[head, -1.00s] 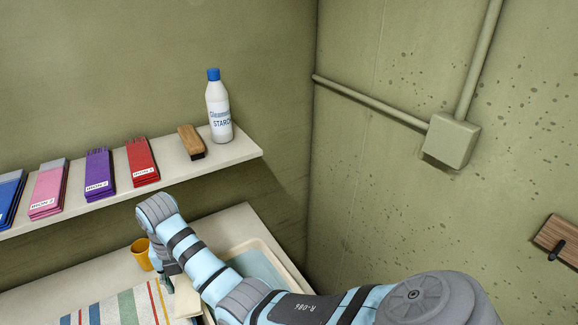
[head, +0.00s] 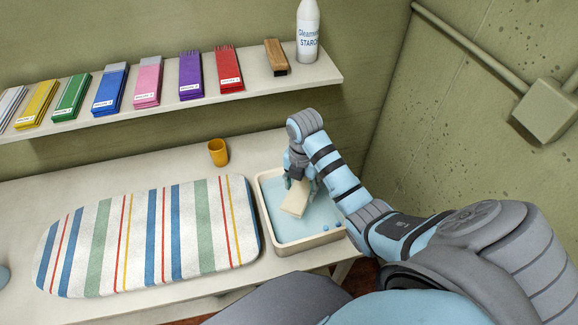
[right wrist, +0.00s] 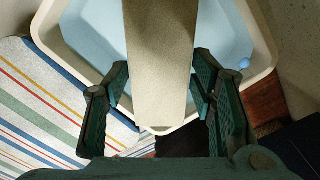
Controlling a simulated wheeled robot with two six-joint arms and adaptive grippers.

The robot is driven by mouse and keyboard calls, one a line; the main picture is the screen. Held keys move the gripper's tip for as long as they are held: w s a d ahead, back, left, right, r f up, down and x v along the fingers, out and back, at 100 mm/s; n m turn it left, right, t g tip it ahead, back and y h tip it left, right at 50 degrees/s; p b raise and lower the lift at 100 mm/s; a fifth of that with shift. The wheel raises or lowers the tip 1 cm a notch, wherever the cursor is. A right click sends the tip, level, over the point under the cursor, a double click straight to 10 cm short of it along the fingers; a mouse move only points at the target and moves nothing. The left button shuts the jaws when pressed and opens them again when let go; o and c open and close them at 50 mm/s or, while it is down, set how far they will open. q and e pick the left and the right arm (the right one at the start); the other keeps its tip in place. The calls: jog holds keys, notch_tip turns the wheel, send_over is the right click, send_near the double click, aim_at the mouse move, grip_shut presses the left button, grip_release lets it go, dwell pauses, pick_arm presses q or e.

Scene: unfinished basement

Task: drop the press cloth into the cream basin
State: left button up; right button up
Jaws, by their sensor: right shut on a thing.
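The press cloth (head: 294,203) is a pale cream folded strip. My right gripper (head: 300,181) is shut on it, and in the right wrist view the cloth (right wrist: 160,60) lies between the two dark green fingers (right wrist: 160,92). The cream basin (head: 308,243) stands at the right end of the table, with a light blue inside. In the head view the cloth shows over the basin's inside; its exact height above it is hard to tell. The basin's rim (right wrist: 258,42) also shows behind the cloth in the right wrist view. My left gripper is out of view.
A striped ironing pad (head: 140,240) lies left of the basin. A yellow cup (head: 218,152) stands behind. A shelf (head: 300,83) above holds coloured packets, a brush (head: 276,57) and a starch bottle (head: 307,35).

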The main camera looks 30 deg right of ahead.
aim_at(303, 190)
jog(key=shift+s+d+f, duration=0.15)
jog(key=shift+f, duration=0.35)
jog(key=shift+s+d+f, duration=0.1)
jog(key=shift+f, duration=0.35)
jog(key=shift+w+a+f, duration=0.1)
jog(key=shift+w+f, duration=0.1)
jog(key=shift+f, duration=0.7)
jog(key=o, duration=1.1)
jog(key=shift+c, duration=0.2)
jog(key=shift+s, duration=0.1)
